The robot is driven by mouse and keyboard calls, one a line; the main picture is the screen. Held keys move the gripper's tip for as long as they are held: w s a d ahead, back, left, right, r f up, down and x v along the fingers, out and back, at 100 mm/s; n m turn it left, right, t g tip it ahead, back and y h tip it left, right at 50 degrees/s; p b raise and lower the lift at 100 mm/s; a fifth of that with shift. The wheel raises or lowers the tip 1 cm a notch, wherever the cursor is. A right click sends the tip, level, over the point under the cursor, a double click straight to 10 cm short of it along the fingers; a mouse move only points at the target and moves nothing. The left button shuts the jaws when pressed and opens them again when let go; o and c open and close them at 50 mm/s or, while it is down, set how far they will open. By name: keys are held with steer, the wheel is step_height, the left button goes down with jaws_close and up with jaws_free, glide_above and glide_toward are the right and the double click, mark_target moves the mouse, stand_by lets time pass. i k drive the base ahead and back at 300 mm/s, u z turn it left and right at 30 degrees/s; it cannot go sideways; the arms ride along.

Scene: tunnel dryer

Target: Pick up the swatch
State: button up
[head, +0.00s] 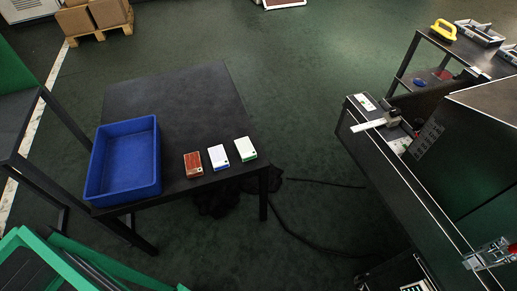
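I cannot tell for sure which thing is the swatch. Three small blocks or cards lie in a row near the front edge of a black table (185,95): a red-brown one (193,165), a white one with a blue edge (218,157) and a white one with a green edge (245,149). A small white piece (364,102) and a white strip (368,126) lie on the dark machine at the right. My gripper does not show in the head view.
An empty blue bin (124,160) stands on the table's left end. The dark machine bench (405,185) runs down the right, with a shelf rack behind it carrying a yellow-handled item (443,29). Dark cables (305,231) lie on the floor between. Green frames (50,250) stand bottom left.

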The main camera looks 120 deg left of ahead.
mark_target(193, 160)
steer(key=u, duration=4.3)
steer(key=k, duration=0.15)
steer(key=z, duration=0.3)
